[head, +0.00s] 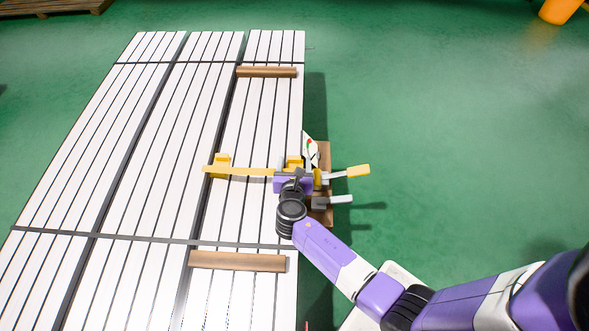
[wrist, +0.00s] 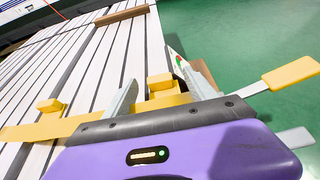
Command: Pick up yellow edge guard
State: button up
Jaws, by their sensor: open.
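A yellow stepped block, which looks like the yellow edge guard (wrist: 160,84), stands near the right edge of the white profiles. It also shows in the head view (head: 294,162), partly covered by my gripper. My gripper (wrist: 158,78) is open. Its two grey fingers stand on the left and right of this block, with nothing visibly gripped. In the head view my gripper (head: 294,172) is low over the profile edge. A flat yellow strip (head: 240,171) runs left from there across the profiles, with a second yellow block (head: 221,160) near its left end.
A yellow-tipped lever (head: 357,171) and a grey lever (head: 340,199) stick out right of the edge, beside a brown block (head: 324,155). Brown bars (head: 267,72) (head: 237,261) lie across the profiles (head: 150,150).

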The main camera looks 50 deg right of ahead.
aim_at(294, 157)
jog(key=b+x, duration=0.1)
jog(key=x, duration=0.1)
jog(key=b+x, duration=0.1)
jog(key=x, duration=0.1)
jog(key=shift+f, duration=0.3)
jog(key=shift+w+d+f, duration=0.1)
jog(key=shift+w+d, duration=0.2)
jog(key=shift+w, duration=0.05)
jog(key=shift+c, duration=0.3)
grip_shut()
